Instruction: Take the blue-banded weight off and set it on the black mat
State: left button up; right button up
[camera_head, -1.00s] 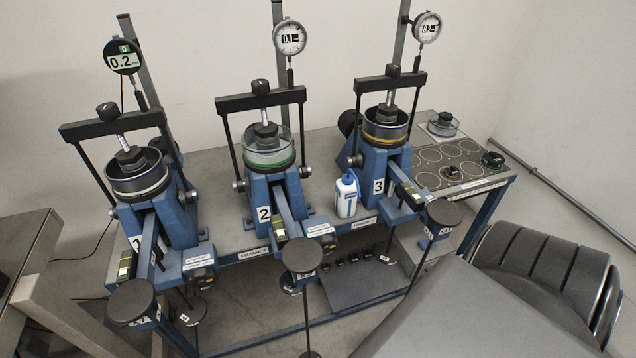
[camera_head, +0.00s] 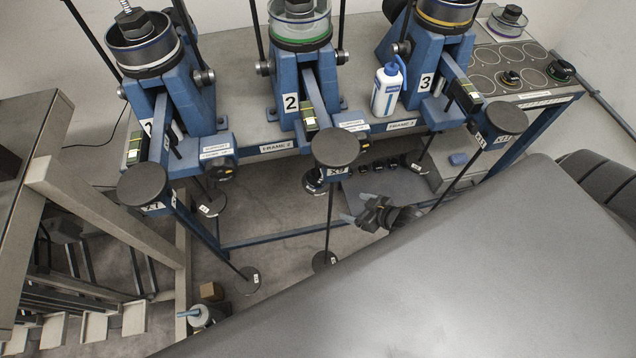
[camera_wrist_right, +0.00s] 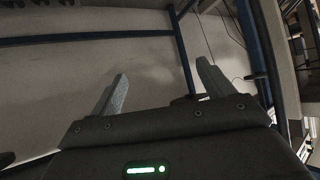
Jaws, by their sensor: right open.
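My right gripper (camera_head: 357,208) is open and empty, below and in front of the bench, near the dark mat (camera_head: 405,186) on the low shelf. Its two spread fingers (camera_wrist_right: 162,88) show in the right wrist view with nothing between them. Small dark weights (camera_head: 378,166) stand in a row at the mat's back edge. A dark disc (camera_head: 313,181) with a bluish edge is low on the middle frame's hanger, left of the right gripper.
Three blue lever frames stand on the bench (camera_head: 240,130). Round-topped hangers (camera_head: 335,147) stand in front, with rods reaching down to low plates (camera_head: 248,280). A white bottle (camera_head: 387,90) stands between frames 2 and 3. A table (camera_head: 30,190) is at left.

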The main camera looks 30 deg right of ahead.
aim_at(318, 177)
jog(key=w+a+r+n+t+y+b, duration=0.1)
jog(key=a+r+y, duration=0.1)
jog(key=r, duration=0.4)
jog(key=w+a+r+n+t+y+b, duration=0.1)
jog(key=w+r+n, duration=0.1)
jog(key=r, duration=0.4)
jog(key=shift+m, duration=0.3)
jog(key=x, duration=0.5)
jog(key=shift+s+f+p, duration=0.15)
jog(key=shift+p, duration=0.15)
jog(key=shift+p+x, duration=0.3)
jog(key=shift+x, duration=2.6)
pick_arm(q)
jog(key=shift+s+a+f, duration=0.1)
jog(key=shift+s+f, duration=0.15)
jog(key=shift+f, duration=0.65)
pick_arm(e)
jog(key=shift+f, duration=0.2)
jog(key=shift+s, duration=0.1)
jog(key=shift+r, duration=0.1)
jog(key=c, duration=1.2)
